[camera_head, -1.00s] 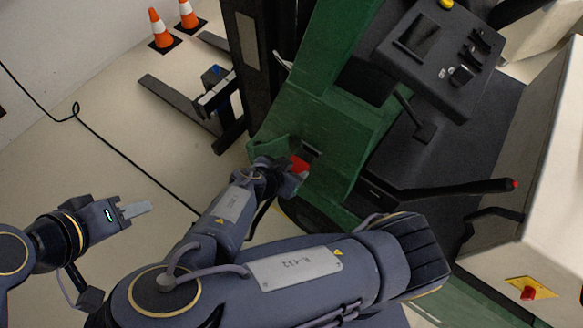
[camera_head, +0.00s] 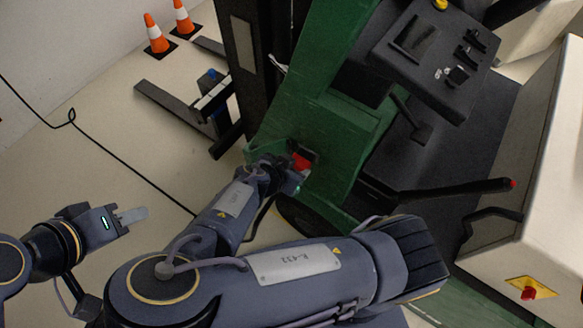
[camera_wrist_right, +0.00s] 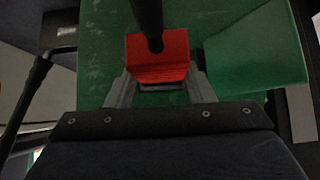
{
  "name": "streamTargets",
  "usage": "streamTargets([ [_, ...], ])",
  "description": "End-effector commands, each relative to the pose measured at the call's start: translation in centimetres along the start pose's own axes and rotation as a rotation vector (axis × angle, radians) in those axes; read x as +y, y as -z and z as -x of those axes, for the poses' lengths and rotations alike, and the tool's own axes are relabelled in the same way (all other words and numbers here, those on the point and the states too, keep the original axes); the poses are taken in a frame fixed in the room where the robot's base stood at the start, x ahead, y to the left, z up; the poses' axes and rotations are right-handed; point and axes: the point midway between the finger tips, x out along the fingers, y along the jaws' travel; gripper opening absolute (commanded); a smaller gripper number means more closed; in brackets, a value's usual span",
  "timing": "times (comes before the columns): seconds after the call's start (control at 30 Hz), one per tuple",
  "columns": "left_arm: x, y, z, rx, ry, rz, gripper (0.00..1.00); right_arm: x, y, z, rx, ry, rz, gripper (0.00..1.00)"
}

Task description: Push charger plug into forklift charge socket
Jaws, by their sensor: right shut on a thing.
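The red charger plug (camera_head: 301,162) is at the green forklift's (camera_head: 318,120) side, at the dark socket recess (camera_head: 313,150). My right gripper (camera_head: 288,172) is shut on the plug. In the right wrist view the plug (camera_wrist_right: 157,54) sits between the two grey fingers of my right gripper (camera_wrist_right: 156,88), with a black cable rising from it. The plug hides most of the socket, so I cannot tell how deep it sits. My left gripper (camera_head: 132,215) is at the lower left, away from the forklift; its fingers look close together, and any gap is unclear.
A green flap or panel (camera_wrist_right: 257,50) stands beside the plug in the right wrist view. A black cable (camera_head: 125,160) runs across the floor. Two orange cones (camera_head: 155,33) stand at the back left. A beige cabinet (camera_head: 535,190) with a red knob stands at the right.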

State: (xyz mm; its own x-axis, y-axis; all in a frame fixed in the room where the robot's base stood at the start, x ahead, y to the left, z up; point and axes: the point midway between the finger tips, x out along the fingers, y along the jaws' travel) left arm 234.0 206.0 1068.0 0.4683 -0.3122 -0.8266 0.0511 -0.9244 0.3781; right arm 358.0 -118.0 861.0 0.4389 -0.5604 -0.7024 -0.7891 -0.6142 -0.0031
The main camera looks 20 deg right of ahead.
Motion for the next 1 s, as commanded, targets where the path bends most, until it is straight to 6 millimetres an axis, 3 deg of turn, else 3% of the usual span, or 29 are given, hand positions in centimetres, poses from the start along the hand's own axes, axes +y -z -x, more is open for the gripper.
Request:
streamTargets([
  [0.9, -0.2, -0.2, -0.5, 0.000, 0.000, 0.000, 0.36, 0.0, 1.6, -1.6, 0.000, 0.001, 0.000, 0.17],
  [0.93, -0.2, -0.2, -0.4, 0.000, 0.000, 0.000, 0.36, 0.0, 1.6, -1.5, 0.000, 0.001, 0.000, 0.52],
  [1.0, -0.2, -0.2, -0.4, 0.000, 0.000, 0.000, 0.36, 0.0, 1.6, -1.5, 0.000, 0.001, 0.000, 0.61],
])
